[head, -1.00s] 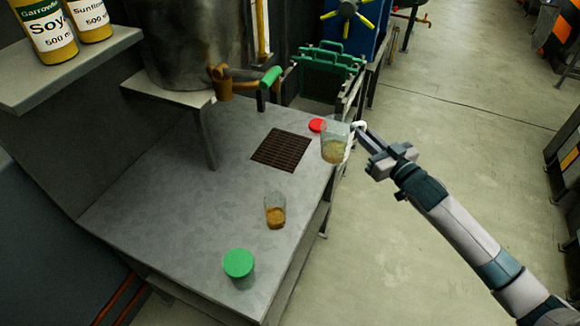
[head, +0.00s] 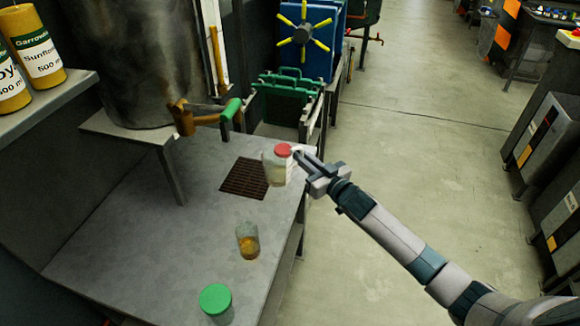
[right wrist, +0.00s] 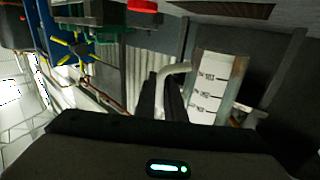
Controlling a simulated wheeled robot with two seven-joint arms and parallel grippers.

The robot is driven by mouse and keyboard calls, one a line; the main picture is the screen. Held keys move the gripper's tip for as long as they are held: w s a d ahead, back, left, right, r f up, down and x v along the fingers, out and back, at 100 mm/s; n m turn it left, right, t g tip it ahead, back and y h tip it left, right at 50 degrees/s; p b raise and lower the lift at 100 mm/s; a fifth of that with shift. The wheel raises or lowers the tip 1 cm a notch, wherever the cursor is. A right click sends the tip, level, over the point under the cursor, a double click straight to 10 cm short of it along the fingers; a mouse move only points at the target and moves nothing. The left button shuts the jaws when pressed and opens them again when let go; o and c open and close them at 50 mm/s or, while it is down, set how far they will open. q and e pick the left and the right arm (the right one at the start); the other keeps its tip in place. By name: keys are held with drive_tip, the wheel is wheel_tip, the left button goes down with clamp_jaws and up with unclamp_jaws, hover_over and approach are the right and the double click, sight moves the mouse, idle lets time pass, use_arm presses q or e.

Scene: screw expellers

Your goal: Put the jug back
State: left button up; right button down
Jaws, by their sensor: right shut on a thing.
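The clear jug (head: 268,170) is in the head view at the right edge of the metal table (head: 150,232), beside the grate. My right gripper (head: 300,156) is shut on its white handle, coming from the right. In the right wrist view the jug (right wrist: 212,90) shows black measuring marks, and its pale handle (right wrist: 172,74) lies at the fingers (right wrist: 165,100). Whether its base touches the table cannot be told. My left gripper is not in view.
A red lid (head: 283,149) overlaps the jug in the head view. A dark grate (head: 243,180), a glass with amber contents (head: 248,241) and a green-lidded jar (head: 215,299) are on the table. A large metal vessel (head: 130,60) with a green-handled tap (head: 230,109) stands behind.

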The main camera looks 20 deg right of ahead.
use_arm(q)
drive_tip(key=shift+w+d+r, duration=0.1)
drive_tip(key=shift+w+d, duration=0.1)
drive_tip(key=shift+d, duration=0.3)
use_arm(e)
drive_tip(key=w+a+f, duration=0.2)
drive_tip(key=w, duration=0.1)
drive_tip(key=shift+a+f, duration=0.1)
drive_tip(key=shift+a, duration=0.1)
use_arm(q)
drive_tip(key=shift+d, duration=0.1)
use_arm(e)
drive_tip(key=shift+f, duration=2)
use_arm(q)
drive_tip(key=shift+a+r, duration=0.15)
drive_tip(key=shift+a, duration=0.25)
use_arm(e)
drive_tip(key=shift+f, duration=0.1)
